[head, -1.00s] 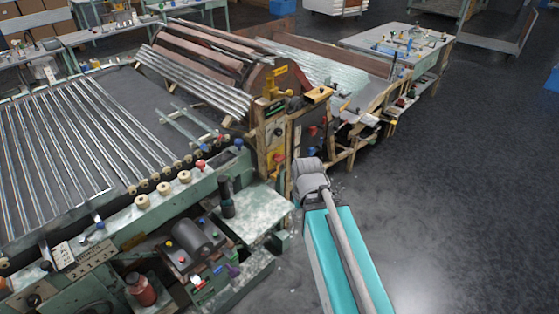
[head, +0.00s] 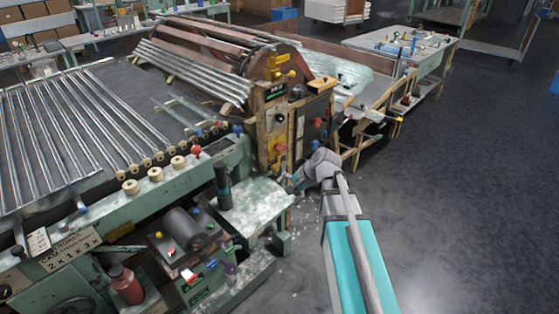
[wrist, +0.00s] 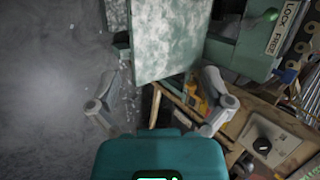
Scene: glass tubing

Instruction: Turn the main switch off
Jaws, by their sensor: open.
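No label naming the main switch is readable. In the wrist view a dark rotary knob (wrist: 262,146) sits on a pale plate on a wooden cabinet, at the lower right. In the head view the wooden cabinet (head: 262,140) carries several controls, including a red knob (head: 317,121) on its dark side panel. I cannot tell which control is the main switch. My gripper (head: 291,184) is low beside the cabinet's lower part. In the wrist view my gripper (wrist: 158,82) is open and empty, its fingers spread apart. The rotary knob lies outside the right finger.
A green-grey speckled table (head: 252,205) stands close by my gripper, filling the wrist view's upper middle. A motor unit (head: 190,240) with coloured knobs is at its left. Glass tubes lie on the bench (head: 120,85). The floor (head: 450,200) to the right is open.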

